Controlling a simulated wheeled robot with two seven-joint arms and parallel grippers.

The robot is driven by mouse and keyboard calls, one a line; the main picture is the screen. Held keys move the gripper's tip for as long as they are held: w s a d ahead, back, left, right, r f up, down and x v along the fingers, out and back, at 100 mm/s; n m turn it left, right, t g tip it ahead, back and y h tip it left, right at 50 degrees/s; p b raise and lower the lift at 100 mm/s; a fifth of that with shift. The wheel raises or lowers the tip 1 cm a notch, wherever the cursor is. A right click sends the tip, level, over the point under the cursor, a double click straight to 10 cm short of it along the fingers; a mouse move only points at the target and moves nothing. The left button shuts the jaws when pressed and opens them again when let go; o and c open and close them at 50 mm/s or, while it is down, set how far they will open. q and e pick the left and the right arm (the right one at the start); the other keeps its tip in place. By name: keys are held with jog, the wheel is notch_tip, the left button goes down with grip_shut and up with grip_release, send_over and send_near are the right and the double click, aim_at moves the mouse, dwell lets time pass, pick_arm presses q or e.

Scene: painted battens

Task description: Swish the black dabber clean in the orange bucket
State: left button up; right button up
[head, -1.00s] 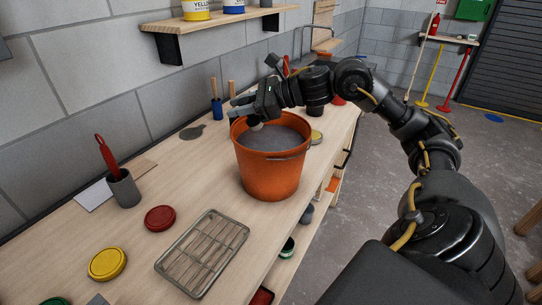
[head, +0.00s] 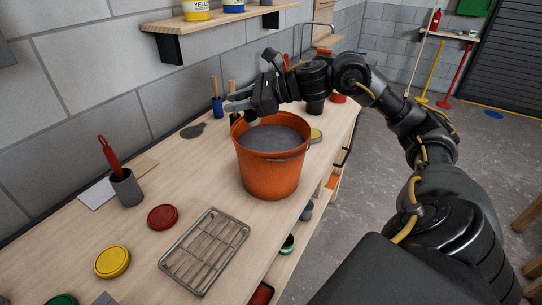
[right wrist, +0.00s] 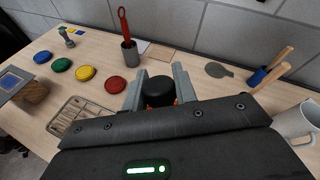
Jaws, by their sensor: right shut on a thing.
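The orange bucket (head: 268,175) stands upright on the workbench, filled with grey liquid (head: 280,139). My right gripper (head: 240,103) is over the bucket's far left rim. It is shut on the black dabber, whose round black top (right wrist: 159,90) shows between the two fingers in the right wrist view. My left gripper is not in view.
A wire rack (head: 205,251), a red lid (head: 162,217) and a yellow lid (head: 112,262) lie nearer on the bench. A grey cup (head: 127,188) holds a red-handled tool. A blue pot (head: 218,108) with wooden handles stands behind the bucket. A shelf (head: 215,20) hangs above.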

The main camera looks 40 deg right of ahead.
dwell(0.3)
notch_tip(320, 180, up, 5)
jog(key=p, duration=0.4)
jog(key=shift+s, duration=0.1)
dwell(0.4)
